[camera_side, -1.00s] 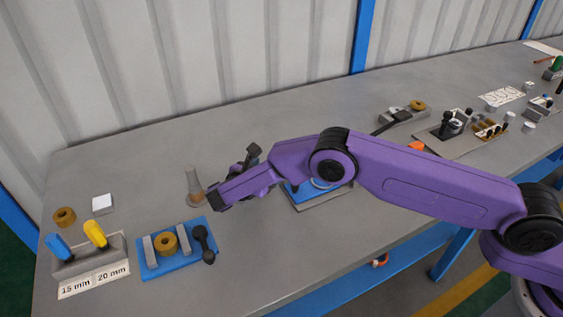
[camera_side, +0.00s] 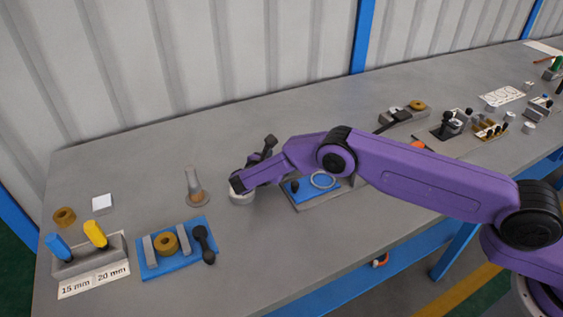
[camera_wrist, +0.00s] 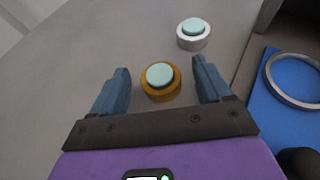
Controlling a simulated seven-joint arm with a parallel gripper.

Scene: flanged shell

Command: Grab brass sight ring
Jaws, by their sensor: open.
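The brass sight ring (camera_wrist: 152,92), a brass-coloured ring with a pale green disc in its middle, lies on the grey table in the wrist view. My gripper (camera_wrist: 161,66) is open, with one blue-grey finger to each side of the ring in the picture. I see no contact between the fingers and the ring.
A silvery ring with a similar disc (camera_wrist: 193,41) stands just beyond. A blue plate (camera_wrist: 262,115) with a large metal ring (camera_wrist: 272,82) lies to the right.

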